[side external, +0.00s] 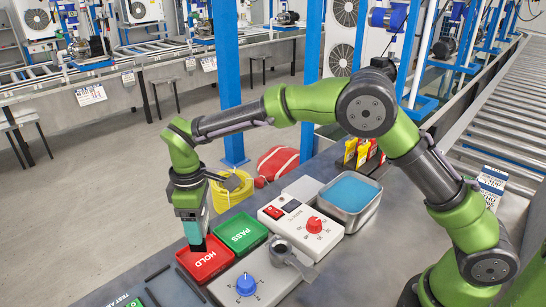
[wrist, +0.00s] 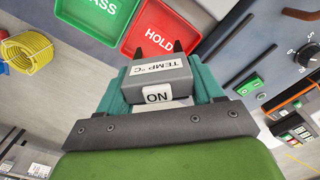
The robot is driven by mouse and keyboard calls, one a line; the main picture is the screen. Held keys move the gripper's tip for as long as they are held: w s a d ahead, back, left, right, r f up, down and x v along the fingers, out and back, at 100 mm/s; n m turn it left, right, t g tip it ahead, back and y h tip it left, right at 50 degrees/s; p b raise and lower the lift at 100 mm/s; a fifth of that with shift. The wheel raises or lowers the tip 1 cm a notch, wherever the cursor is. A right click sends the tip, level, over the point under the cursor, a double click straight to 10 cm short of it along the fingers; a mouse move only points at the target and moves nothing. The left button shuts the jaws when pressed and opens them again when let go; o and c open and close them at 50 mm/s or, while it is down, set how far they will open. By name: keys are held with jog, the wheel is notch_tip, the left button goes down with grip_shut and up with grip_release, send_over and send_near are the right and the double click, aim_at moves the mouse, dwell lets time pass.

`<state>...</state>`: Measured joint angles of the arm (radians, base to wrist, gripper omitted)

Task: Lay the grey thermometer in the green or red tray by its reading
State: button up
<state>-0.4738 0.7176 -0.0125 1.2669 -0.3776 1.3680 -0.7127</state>
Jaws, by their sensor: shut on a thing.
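My gripper (side external: 194,234) points down over the red tray marked HOLD (side external: 212,265), at the tray's left part. It is shut on the grey thermometer, which fills the space between the teal fingers in the wrist view. The thermometer (wrist: 174,84) shows labels "TEMP °C" and "ON"; no reading is visible to me. I cannot tell whether its lower end touches the tray. The green tray marked PASS (side external: 241,232) lies just behind and right of the red one and looks empty. Both trays also show in the wrist view, red (wrist: 150,38) and green (wrist: 92,14).
A white box with a red dial (side external: 300,225) and a grey unit with a blue dial (side external: 252,287) sit right of the trays. A metal basin of blue liquid (side external: 350,192) stands behind. A yellow hose coil (side external: 230,190) hangs near the bench's far edge.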

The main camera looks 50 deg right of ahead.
jog(key=shift+f, duration=2.85)
jog(key=shift+f, duration=0.15)
jog(key=o, duration=1.3)
